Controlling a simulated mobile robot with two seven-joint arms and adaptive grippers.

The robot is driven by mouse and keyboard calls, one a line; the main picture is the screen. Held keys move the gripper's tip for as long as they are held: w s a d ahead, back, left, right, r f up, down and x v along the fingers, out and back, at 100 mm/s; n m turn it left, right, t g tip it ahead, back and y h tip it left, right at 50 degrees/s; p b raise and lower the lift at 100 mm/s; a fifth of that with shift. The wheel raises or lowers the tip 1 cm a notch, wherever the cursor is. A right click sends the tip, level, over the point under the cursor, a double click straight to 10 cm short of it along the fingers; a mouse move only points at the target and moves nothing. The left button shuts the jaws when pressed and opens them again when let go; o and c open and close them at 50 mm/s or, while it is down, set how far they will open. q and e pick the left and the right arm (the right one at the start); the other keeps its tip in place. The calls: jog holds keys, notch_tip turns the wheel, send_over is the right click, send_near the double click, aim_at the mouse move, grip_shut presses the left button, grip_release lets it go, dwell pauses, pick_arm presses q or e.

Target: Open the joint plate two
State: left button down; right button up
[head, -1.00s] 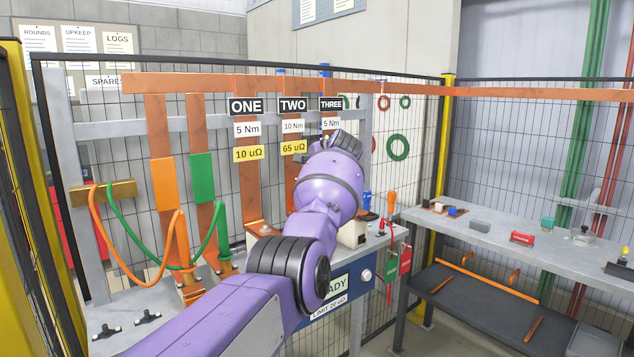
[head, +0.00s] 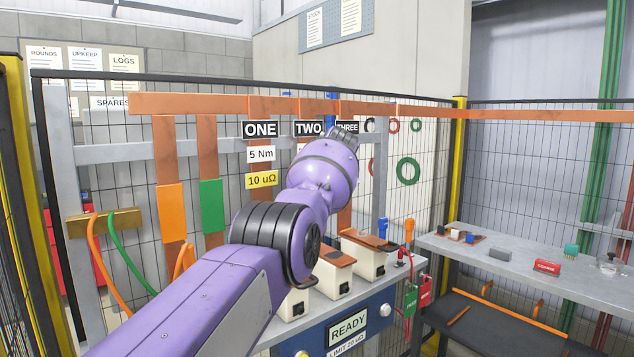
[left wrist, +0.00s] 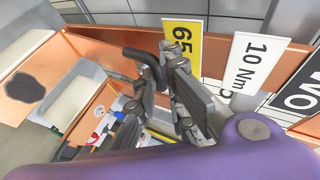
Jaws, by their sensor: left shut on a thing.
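In the left wrist view, copper joint plate two (left wrist: 107,48) carries a yellow label starting "65" (left wrist: 183,45), a white "10 Nm" label (left wrist: 250,66) and a dark "TWO" label (left wrist: 300,97). My left gripper (left wrist: 158,72) is shut on a black bar-like handle (left wrist: 138,66) beside the yellow label. A copper surface with a dark patch (left wrist: 25,87) shows at left. In the head view, my left gripper (head: 345,134) is up by the "TWO" sign (head: 308,128); its fingers are hardly seen, and my purple arm hides most of plate two. My right gripper is not in view.
White blocks with copper tops (head: 335,282) stand on the bench below my arm. The panel (head: 348,326) reads READY. A side bench (head: 500,240) with small parts is at right.

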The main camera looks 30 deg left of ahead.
pick_arm(q)
jog(key=shift+w+r, duration=0.1)
jog(key=shift+r, duration=0.55)
jog(key=c, duration=1.9)
grip_release()
jog(key=shift+c, duration=0.2)
jog(key=shift+o, duration=0.4)
jog(key=shift+d+f, duration=0.1)
jog(key=shift+f, duration=0.2)
jog(key=v, duration=1.2)
jog(key=shift+r, duration=0.1)
